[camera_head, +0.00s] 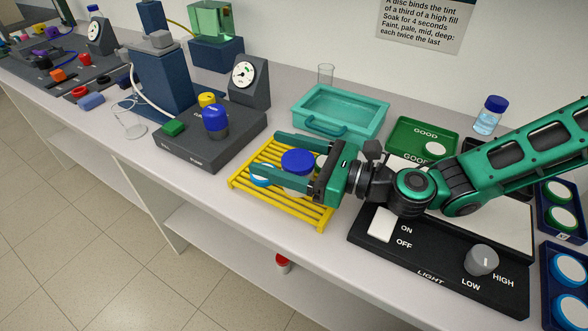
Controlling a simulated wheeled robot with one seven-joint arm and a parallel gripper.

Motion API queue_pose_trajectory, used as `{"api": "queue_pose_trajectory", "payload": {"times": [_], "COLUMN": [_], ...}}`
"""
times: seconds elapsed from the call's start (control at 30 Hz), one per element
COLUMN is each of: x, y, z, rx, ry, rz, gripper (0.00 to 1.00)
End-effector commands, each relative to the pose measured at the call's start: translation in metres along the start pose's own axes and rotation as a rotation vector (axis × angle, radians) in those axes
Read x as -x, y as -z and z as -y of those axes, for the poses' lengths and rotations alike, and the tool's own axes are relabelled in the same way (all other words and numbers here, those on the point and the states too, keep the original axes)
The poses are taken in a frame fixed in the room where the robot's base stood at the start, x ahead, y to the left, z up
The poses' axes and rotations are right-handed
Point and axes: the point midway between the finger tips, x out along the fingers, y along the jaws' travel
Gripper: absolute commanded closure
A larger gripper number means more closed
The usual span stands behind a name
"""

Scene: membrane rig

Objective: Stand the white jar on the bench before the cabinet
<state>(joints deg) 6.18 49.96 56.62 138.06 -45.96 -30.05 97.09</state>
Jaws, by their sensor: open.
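My gripper (266,154) is open, its two green fingers pointing left over the yellow slatted rack (240,186). A round blue-topped thing (297,160) shows between the fingers, and a light-blue and white round thing (262,176) lies partly under the near finger. Pale parts near the gripper palm are mostly hidden by it. I cannot tell which of these is the task's white jar. No cabinet is clearly identifiable.
A dark device with a blue knob (215,120) and gauge (249,78) stands left of the rack. A teal tray (340,108) and green GOOD tray (420,136) are behind. A black light box (435,262) is right. The bench (205,184) is bare along its front edge.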

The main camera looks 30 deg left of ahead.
Motion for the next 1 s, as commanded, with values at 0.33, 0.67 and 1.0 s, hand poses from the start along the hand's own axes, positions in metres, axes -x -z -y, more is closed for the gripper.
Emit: {"api": "queue_pose_trajectory", "payload": {"times": [0.33,0.67,1.0], "x": [0.001,0.001,0.002], "y": [0.0,-0.003,-0.029], "z": [0.001,0.001,0.001], "rx": [0.001,0.002,0.007], "ry": [0.001,0.002,0.004], "rz": [0.0,0.001,0.001], "gripper": [0.73,0.77,0.77]}}
